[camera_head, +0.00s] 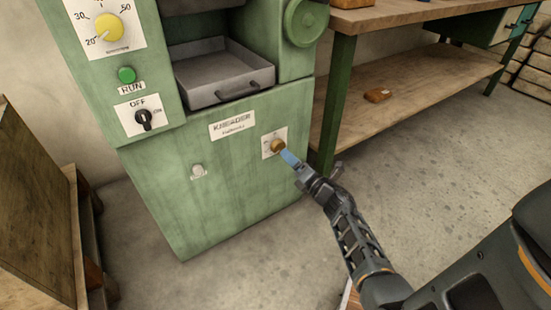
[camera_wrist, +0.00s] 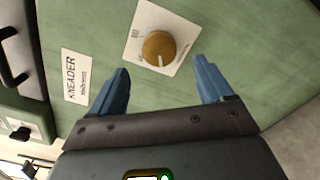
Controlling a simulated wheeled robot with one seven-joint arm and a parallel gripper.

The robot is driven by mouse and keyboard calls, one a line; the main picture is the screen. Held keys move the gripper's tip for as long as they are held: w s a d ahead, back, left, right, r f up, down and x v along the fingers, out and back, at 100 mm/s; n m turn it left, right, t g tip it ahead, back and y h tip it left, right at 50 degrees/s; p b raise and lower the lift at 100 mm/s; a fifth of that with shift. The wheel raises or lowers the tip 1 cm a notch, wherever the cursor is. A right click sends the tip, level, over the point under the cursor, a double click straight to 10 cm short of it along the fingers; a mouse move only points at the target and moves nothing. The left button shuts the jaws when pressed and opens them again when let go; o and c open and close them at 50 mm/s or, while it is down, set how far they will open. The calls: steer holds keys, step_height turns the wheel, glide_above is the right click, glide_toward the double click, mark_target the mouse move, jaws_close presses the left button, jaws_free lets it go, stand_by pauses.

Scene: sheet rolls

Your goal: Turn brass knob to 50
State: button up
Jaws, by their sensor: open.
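The brass knob (camera_head: 278,146) sits on a white square dial plate low on the right of the green machine's front. In the wrist view the brass knob (camera_wrist: 158,48) shows whole, with a pale pointer mark at its lower edge; the plate's scale marks are too small to read. My gripper (camera_head: 289,157) is close in front of the knob in the head view. In the wrist view my gripper (camera_wrist: 160,80) has its blue fingers apart, with the knob just beyond and between their tips. The fingers do not appear to touch it.
The green machine (camera_head: 200,205) also carries a yellow knob (camera_head: 109,27), a green RUN button (camera_head: 126,74), a black OFF switch (camera_head: 143,118) and a grey tray (camera_head: 225,80). A wooden workbench (camera_head: 400,105) stands to the right.

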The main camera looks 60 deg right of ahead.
mark_target(280, 149)
steer(key=b+x, duration=0.1)
steer(key=x, duration=0.5)
steer(key=shift+w+d+b, duration=0.15)
steer(key=shift+w+b, duration=0.2)
steer(key=shift+b, duration=0.05)
steer(key=c, duration=1)
